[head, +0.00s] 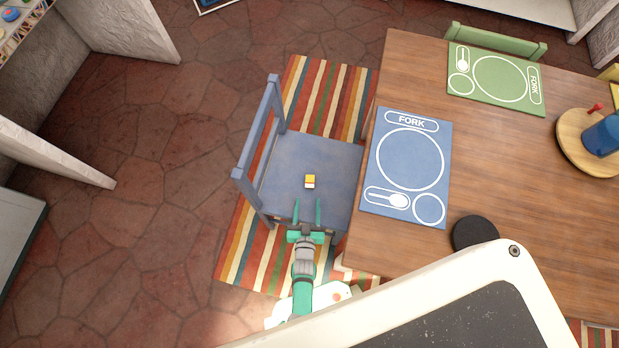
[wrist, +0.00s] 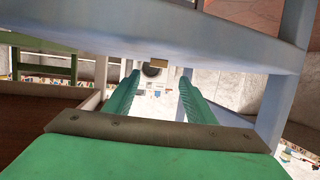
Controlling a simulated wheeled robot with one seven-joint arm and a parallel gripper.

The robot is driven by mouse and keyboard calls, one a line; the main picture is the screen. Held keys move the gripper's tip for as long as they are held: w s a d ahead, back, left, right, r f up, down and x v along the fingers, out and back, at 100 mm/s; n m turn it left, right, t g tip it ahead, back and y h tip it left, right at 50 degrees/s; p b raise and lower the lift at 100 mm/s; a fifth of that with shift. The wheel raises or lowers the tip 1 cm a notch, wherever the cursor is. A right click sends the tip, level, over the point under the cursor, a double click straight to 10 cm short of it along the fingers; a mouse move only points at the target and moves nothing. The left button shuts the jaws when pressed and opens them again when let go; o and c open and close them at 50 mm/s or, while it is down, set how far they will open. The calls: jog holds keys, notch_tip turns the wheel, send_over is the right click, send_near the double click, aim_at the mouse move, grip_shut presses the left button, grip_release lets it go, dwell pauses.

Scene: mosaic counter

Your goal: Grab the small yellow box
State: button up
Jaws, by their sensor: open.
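The small yellow box (head: 310,181), with white and reddish parts on its near side, sits on the seat of the blue chair (head: 285,155) in the head view. My gripper (head: 307,203) is open and empty, its two green fingers pointing at the box from the near edge of the seat. The fingertips are a little short of the box and not around it. In the wrist view, a small tan block that looks like the box (wrist: 158,64) shows against the seat edge, between and beyond the open fingers (wrist: 158,77).
The wooden table (head: 490,160) stands close on the right, with a blue placemat (head: 375,190) and a green placemat (head: 460,88). The chair's backrest (head: 258,130) rises on the left of the seat. A striped rug (head: 240,250) lies under the chair. Open tiled floor is at left.

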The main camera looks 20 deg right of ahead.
aim_at(310, 182)
jog(key=x, duration=0.3)
jog(key=shift+w, duration=0.25)
jog(key=x, duration=0.4)
jog(key=shift+d+r, duration=0.2)
jog(key=shift+d, duration=0.1)
jog(key=shift+w+d+f, duration=0.1)
jog(key=shift+w+f, duration=0.1)
jog(key=shift+w, duration=0.2)
jog(key=shift+c, duration=0.6)
jog(key=c, duration=1)
